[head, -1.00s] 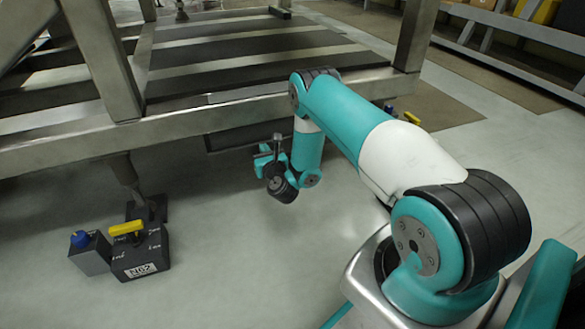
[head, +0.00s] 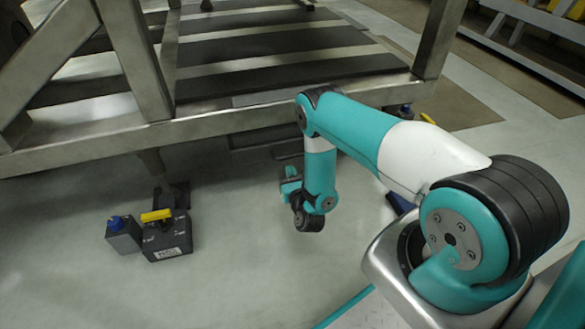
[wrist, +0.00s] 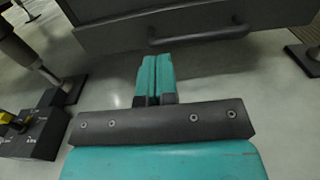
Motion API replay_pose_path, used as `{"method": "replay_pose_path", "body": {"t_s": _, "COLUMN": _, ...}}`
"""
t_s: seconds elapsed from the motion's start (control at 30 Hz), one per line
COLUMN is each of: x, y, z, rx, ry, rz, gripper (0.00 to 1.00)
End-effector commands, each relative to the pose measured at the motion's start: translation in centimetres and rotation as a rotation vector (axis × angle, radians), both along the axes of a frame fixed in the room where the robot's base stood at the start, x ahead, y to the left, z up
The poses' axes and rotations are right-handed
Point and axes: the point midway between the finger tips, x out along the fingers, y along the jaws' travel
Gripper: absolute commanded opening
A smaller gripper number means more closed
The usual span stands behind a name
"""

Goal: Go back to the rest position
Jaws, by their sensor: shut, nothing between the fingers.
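My gripper (wrist: 154,78) is in the middle of the wrist view, its two teal fingers together with nothing between them. In the head view my gripper (head: 290,183) is small and partly hidden by the wrist of my own arm. It is in front of the metal frame, above the pale floor, and apart from the dark box with the yellow handle.
A dark box with a yellow handle (head: 168,240) and a smaller box with a blue knob (head: 122,236) stand on the floor at left. A dark panel with a handle (wrist: 200,35) is ahead of my fingers. Floor between is clear.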

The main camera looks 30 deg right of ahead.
Motion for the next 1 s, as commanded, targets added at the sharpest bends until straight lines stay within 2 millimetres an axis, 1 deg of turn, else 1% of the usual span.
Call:
{"method": "replay_pose_path", "body": {"t_s": 0.03, "x": -0.6, "y": 0.2, "z": 0.3, "rx": 0.0, "ry": 0.002, "rz": 0.0, "gripper": 0.0}}
{"method": "replay_pose_path", "body": {"t_s": 0.1, "x": -1.1, "y": 0.3, "z": 0.2, "rx": 0.001, "ry": 0.002, "rz": 0.0, "gripper": 0.0}}
{"method": "replay_pose_path", "body": {"t_s": 0.27, "x": -1.6, "y": 0.5, "z": 0.0, "rx": 0.0, "ry": -0.001, "rz": -0.001, "gripper": 0.0}}
{"method": "replay_pose_path", "body": {"t_s": 0.37, "x": -1.5, "y": 0.5, "z": 0.0, "rx": -0.002, "ry": 0.001, "rz": 0.001, "gripper": 0.0}}
{"method": "replay_pose_path", "body": {"t_s": 0.47, "x": -0.3, "y": 1.0, "z": 1.1, "rx": -0.036, "ry": 0.026, "rz": 0.029, "gripper": 0.0}}
{"method": "replay_pose_path", "body": {"t_s": 0.57, "x": 2.5, "y": 2.7, "z": 3.9, "rx": -0.135, "ry": 0.099, "rz": 0.112, "gripper": 0.0}}
{"method": "replay_pose_path", "body": {"t_s": 0.6, "x": 3.8, "y": 3.7, "z": 5.5, "rx": -0.196, "ry": 0.137, "rz": 0.161, "gripper": 0.0}}
{"method": "replay_pose_path", "body": {"t_s": 0.67, "x": 5.7, "y": 5.6, "z": 8.2, "rx": -0.306, "ry": 0.2, "rz": 0.252, "gripper": 0.0}}
{"method": "replay_pose_path", "body": {"t_s": 0.7, "x": 6.6, "y": 6.9, "z": 10.2, "rx": -0.387, "ry": 0.24, "rz": 0.32, "gripper": 0.0}}
{"method": "replay_pose_path", "body": {"t_s": 0.77, "x": 7.6, "y": 9.1, "z": 13.1, "rx": -0.518, "ry": 0.292, "rz": 0.427, "gripper": 0.0}}
{"method": "replay_pose_path", "body": {"t_s": 0.8, "x": 8.0, "y": 10.5, "z": 15.1, "rx": -0.607, "ry": 0.319, "rz": 0.5, "gripper": 0.0}}
{"method": "replay_pose_path", "body": {"t_s": 0.87, "x": 8.0, "y": 12.6, "z": 18.0, "rx": -0.746, "ry": 0.351, "rz": 0.614, "gripper": 0.0}}
{"method": "replay_pose_path", "body": {"t_s": 0.9, "x": 7.8, "y": 14.0, "z": 20.0, "rx": -0.841, "ry": 0.365, "rz": 0.69, "gripper": 0.0}}
{"method": "replay_pose_path", "body": {"t_s": 0.93, "x": 7.5, "y": 15.0, "z": 21.5, "rx": -0.914, "ry": 0.371, "rz": 0.748, "gripper": 0.0}}
{"method": "replay_pose_path", "body": {"t_s": 0.97, "x": 6.9, "y": 16.0, "z": 23.0, "rx": -0.987, "ry": 0.375, "rz": 0.807, "gripper": 0.0}}
{"method": "replay_pose_path", "body": {"t_s": 1.0, "x": 6.1, "y": 17.2, "z": 24.9, "rx": -1.086, "ry": 0.373, "rz": 0.885, "gripper": 0.0}}
